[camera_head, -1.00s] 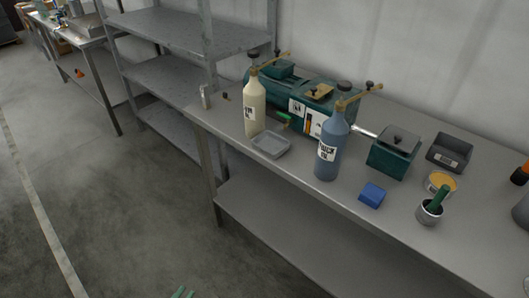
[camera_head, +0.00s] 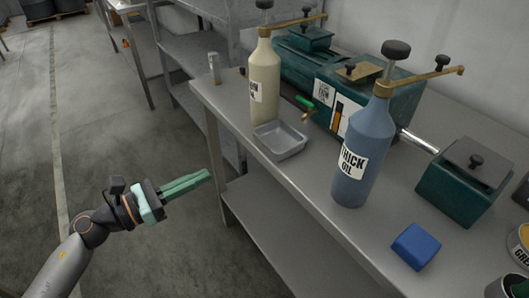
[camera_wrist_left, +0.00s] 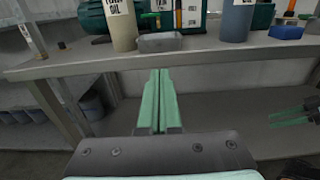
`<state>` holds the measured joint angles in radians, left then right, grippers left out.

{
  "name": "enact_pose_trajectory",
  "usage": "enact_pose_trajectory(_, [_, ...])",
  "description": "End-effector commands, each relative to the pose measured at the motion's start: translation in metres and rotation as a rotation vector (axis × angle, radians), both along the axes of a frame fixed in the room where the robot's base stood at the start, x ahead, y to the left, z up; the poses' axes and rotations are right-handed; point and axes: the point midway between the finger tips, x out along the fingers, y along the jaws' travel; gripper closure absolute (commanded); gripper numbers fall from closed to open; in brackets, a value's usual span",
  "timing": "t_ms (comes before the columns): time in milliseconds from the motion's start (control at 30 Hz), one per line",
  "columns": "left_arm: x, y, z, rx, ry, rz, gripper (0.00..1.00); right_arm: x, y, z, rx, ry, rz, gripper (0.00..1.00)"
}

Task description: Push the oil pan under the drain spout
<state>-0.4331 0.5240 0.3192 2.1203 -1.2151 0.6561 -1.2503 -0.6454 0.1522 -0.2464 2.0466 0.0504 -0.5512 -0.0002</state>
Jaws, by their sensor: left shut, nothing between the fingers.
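The oil pan (camera_head: 280,141) is a small grey open tray on the bench, near its front edge. It also shows in the left wrist view (camera_wrist_left: 160,43). The drain spout (camera_head: 306,106), with a green handle and brass tip, sticks out from the green machine behind the pan; the pan is in front of it. My left gripper (camera_head: 209,175) is shut and empty, in front of the bench and left of the pan, apart from it. In the left wrist view its fingers (camera_wrist_left: 161,73) point toward the pan. My right gripper (camera_wrist_left: 290,118) shows small at the right there.
A cream oil bottle (camera_head: 264,84) stands just behind the pan's left side. A blue thick oil bottle (camera_head: 365,150) stands to the right. A blue block (camera_head: 415,247) and green box (camera_head: 463,182) lie further right. The bench front (camera_head: 313,197) is clear between pan and bottle.

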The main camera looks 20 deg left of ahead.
Motion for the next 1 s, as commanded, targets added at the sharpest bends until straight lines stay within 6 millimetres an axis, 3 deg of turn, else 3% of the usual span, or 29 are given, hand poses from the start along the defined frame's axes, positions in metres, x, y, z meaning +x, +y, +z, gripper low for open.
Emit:
enact_pose_trajectory(167, [0.012, -0.009, 0.003, 0.008, -0.005, -0.004, 1.00, -0.001, 0.000, 0.005, 0.001, 0.000, 0.000, 0.50])
enact_pose_trajectory(700, [0.088, -0.068, 0.003, 0.000, -0.002, -0.001, 1.00, 0.000, 0.005, 0.020, 0.014, 0.006, -0.008, 0.50])
enact_pose_trajectory(1000, [0.108, -0.085, 0.000, 0.002, 0.000, -0.001, 1.00, 0.003, 0.005, 0.021, 0.012, 0.004, -0.006, 0.50])
